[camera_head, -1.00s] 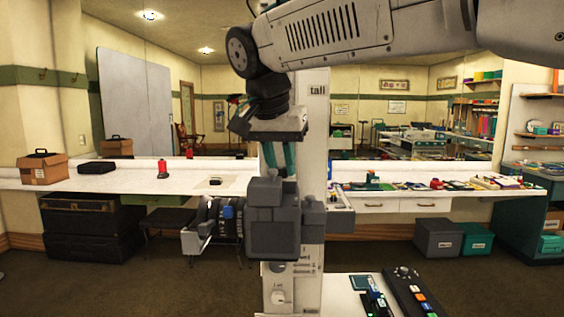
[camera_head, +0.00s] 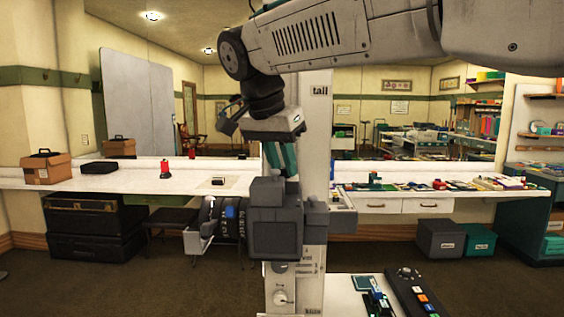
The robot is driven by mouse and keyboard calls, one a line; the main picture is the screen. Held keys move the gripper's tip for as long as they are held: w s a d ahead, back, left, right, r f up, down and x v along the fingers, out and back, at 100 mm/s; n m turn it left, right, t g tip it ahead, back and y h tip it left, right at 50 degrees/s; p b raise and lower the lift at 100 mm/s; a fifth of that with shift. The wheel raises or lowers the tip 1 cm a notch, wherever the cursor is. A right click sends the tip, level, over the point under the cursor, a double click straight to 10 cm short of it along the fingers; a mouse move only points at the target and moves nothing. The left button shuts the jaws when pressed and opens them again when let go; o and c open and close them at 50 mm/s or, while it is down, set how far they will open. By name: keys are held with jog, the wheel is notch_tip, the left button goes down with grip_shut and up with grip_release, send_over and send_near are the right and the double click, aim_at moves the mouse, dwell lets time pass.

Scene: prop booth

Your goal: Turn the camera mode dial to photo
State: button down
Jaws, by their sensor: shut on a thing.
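The camera (camera_head: 276,232) is a dark grey, blocky body mounted in front of a white column, with its black lens barrel (camera_head: 228,222) pointing left. My gripper (camera_head: 284,176) reaches down from above, its teal and dark fingers meeting the top of the camera. The fingers are shut on the mode dial there. The dial itself is hidden by the fingers and the raised block on top of the camera, so its setting cannot be read.
A dark control panel (camera_head: 412,295) with coloured buttons is at lower right. A long white counter (camera_head: 110,180) with a cardboard box (camera_head: 47,168) runs behind. Open floor lies at left.

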jog(key=c, duration=1.2)
grip_release()
jog(key=shift+c, duration=0.2)
jog(key=shift+r, duration=0.1)
jog(key=v, duration=0.7)
jog(key=shift+s+a+r, duration=0.15)
jog(key=shift+r, duration=0.15)
jog(key=s+d+f+n+g, duration=0.1)
jog(key=s+d+f, duration=0.2)
jog(key=d, duration=0.4)
jog(key=s+d+f+n+y, duration=0.1)
jog(key=s+d+f, duration=0.2)
jog(key=d, duration=0.3)
jog(key=s+d+f+n+g, duration=0.1)
jog(key=s+d+f+n, duration=0.2)
jog(key=d, duration=0.4)
jog(key=s+d+f+n+y, duration=0.1)
jog(key=s+d+f, duration=0.3)
jog(key=s+f, duration=0.4)
jog(key=s+d+f+n, duration=0.1)
jog(key=s+d+f, duration=0.4)
jog(key=s+f, duration=0.4)
jog(key=shift+f+y, duration=0.4)
jog(key=shift+f, duration=0.5)
